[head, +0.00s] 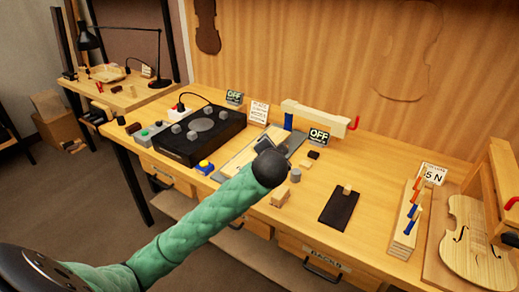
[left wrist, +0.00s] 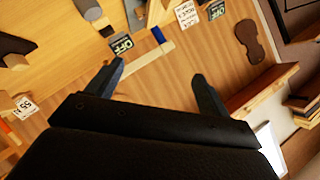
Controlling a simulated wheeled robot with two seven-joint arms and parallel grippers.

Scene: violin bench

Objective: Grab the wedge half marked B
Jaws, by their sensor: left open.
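No mark B is readable on any piece, so I cannot tell which is the wedge half. In the head view my left wrist hangs over the bench, left of the pale blocks, hiding most of the gripper. My right gripper is not in view.
A black device (head: 198,135) with knobs stands left of my wrist. A wooden bar with a red-handled clamp (head: 320,115) stands behind, beside an OFF sign (head: 318,136). Bare bench surrounds the mat.

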